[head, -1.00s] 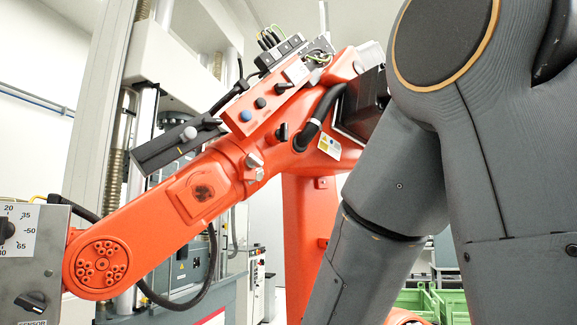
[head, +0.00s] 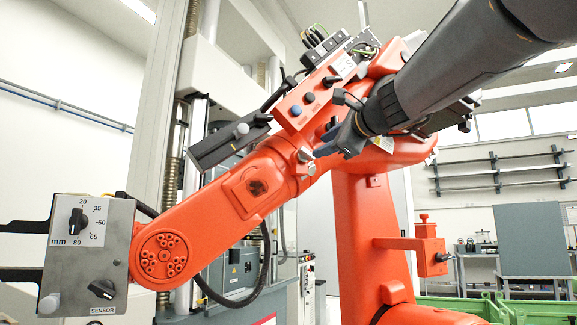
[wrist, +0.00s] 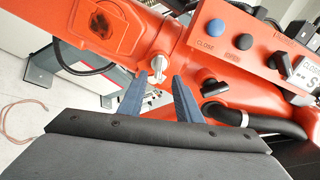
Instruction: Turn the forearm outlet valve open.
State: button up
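The orange forearm (head: 228,205) slopes up to the right. Two small silver fittings, an upper one (head: 304,155) and a lower one (head: 311,169), sit on its near side; one looks like the outlet valve. A silver handle (wrist: 155,71) shows in the wrist view just beyond my fingertips, between them in the picture. My gripper (wrist: 159,77) is open, with its two blue fingers apart and nothing clearly held. In the head view, my gripper (head: 322,146) comes in from the right, close to the silver fittings. Whether the fingers touch the handle cannot be told.
An orange button panel (head: 308,98) with blue and black buttons lies above the forearm. A black knob (wrist: 214,88) and black hose (wrist: 262,122) lie right of the fingers. A grey dial box (head: 92,250) is at the left. A small orange bracket (head: 428,250) stands at the right.

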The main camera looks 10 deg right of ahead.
aim_at(309, 153)
jog(key=p+x, duration=0.1)
jog(key=x, duration=0.6)
jog(key=shift+w, duration=0.25)
grip_shut()
